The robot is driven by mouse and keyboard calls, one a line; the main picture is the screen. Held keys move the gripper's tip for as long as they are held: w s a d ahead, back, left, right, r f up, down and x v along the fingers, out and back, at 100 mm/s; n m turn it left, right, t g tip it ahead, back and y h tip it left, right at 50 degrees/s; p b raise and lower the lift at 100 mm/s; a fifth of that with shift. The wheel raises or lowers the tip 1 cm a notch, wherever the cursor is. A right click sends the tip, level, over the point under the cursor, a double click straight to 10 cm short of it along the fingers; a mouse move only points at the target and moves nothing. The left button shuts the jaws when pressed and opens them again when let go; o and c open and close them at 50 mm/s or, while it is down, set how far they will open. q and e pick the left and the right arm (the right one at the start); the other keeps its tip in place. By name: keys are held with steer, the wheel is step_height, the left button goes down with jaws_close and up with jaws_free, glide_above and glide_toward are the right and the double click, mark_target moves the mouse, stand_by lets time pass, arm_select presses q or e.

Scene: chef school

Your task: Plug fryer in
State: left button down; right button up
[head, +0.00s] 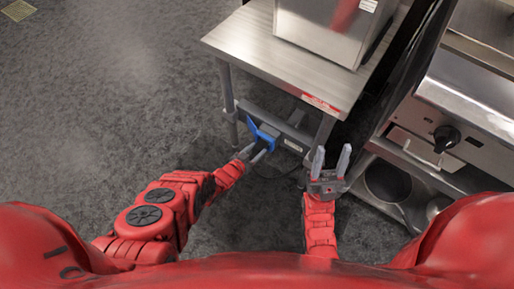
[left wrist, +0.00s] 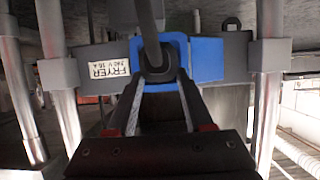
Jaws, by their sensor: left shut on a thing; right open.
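A blue socket (head: 262,134) is mounted on a dark grey rail (head: 293,134) under the steel table. In the left wrist view, the blue socket (left wrist: 207,60) sits beside a white label (left wrist: 109,69) reading "FRYER". My left gripper (head: 254,153) is at the socket. In the left wrist view, its fingers (left wrist: 156,82) are shut on a dark plug (left wrist: 157,62) with a thick cable, in front of the blue socket. I cannot tell how deep the plug sits. My right gripper (head: 331,163) is open and empty, to the right of the socket.
The steel table (head: 245,42) bears a large steel box (head: 325,28). Its metal legs (left wrist: 267,90) stand on both sides of the socket. A steel cooking unit with a black knob (head: 446,137) is at right, with pots (head: 387,183) below.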

arm_select(q)
steer(key=shift+s+a+p, duration=0.6)
steer(key=shift+s+a, duration=0.15)
steer(key=shift+s, duration=0.35)
stand_by(1.0)
steer(key=shift+w+d+b, duration=0.5)
steer(key=shift+w+d, duration=0.05)
steer(key=shift+w, duration=0.25)
steer(key=shift+w+d+b, duration=0.45)
steer(key=shift+w+d, duration=0.1)
steer(key=shift+w, duration=0.2)
stand_by(0.9)
steer(key=shift+s+a, duration=0.1)
steer(key=shift+s+a+p, duration=0.6)
steer(key=shift+s+a, duration=0.05)
steer(key=shift+s, duration=0.25)
steer(key=shift+s+a+p, duration=0.6)
steer(key=shift+s, duration=0.25)
stand_by(1.0)
steer(key=shift+w+d, duration=0.2)
steer(key=shift+w, duration=0.05)
stand_by(0.4)
